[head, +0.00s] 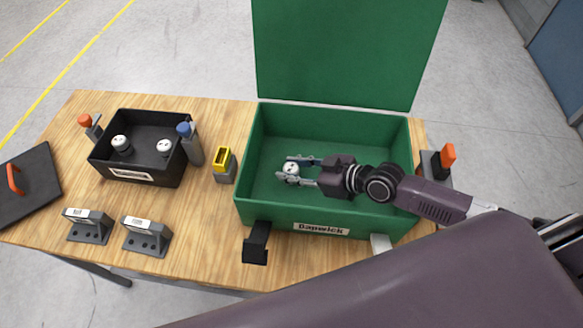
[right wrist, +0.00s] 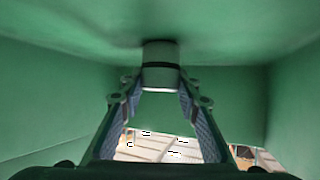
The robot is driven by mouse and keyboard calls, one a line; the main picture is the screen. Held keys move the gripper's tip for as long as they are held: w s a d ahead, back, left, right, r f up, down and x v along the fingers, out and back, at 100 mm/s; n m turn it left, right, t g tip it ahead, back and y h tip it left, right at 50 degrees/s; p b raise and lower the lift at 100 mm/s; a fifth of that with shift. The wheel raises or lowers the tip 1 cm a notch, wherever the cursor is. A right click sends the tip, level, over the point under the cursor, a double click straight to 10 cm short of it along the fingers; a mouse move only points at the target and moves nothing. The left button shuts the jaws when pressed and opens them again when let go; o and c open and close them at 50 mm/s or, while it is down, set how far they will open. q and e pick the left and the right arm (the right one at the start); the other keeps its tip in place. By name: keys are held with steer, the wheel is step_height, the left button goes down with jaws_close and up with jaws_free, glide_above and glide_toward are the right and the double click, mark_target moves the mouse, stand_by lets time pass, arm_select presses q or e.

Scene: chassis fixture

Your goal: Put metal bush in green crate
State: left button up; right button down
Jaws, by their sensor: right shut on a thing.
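The green crate (head: 320,215) stands on the wooden table with its lid raised at the back. My right gripper (head: 296,172) reaches into the crate from the right and is shut on the metal bush (head: 290,169). In the right wrist view the bush (right wrist: 160,66) is a pale cylinder with a dark band, held at the fingertips, with green crate walls around it. I cannot tell whether the bush touches the crate floor. My left gripper is not in view.
A black crate (head: 118,170) at left holds two similar white-topped parts. A yellow-topped block (head: 223,163) and a blue-topped post (head: 192,145) stand between the crates. Two grey fixtures (head: 147,238) sit at the front left. An orange-topped clamp (head: 445,160) is at the right edge.

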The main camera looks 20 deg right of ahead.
steer(key=shift+f, duration=0.15)
steer(key=c, duration=1.4)
jaws_free()
steer(key=shift+c, duration=0.2)
steer(key=shift+s+d+r, duration=0.1)
steer(key=shift+s+r, duration=0.05)
steer(key=shift+r, duration=0.05)
steer(key=v, duration=0.9)
steer(key=shift+s+d+r+b, duration=0.1)
steer(key=shift+s+d+b, duration=0.15)
steer(key=shift+s+b, duration=0.15)
steer(key=shift+v, duration=0.9)
steer(key=shift+w+r, duration=0.1)
steer(key=shift+w, duration=0.05)
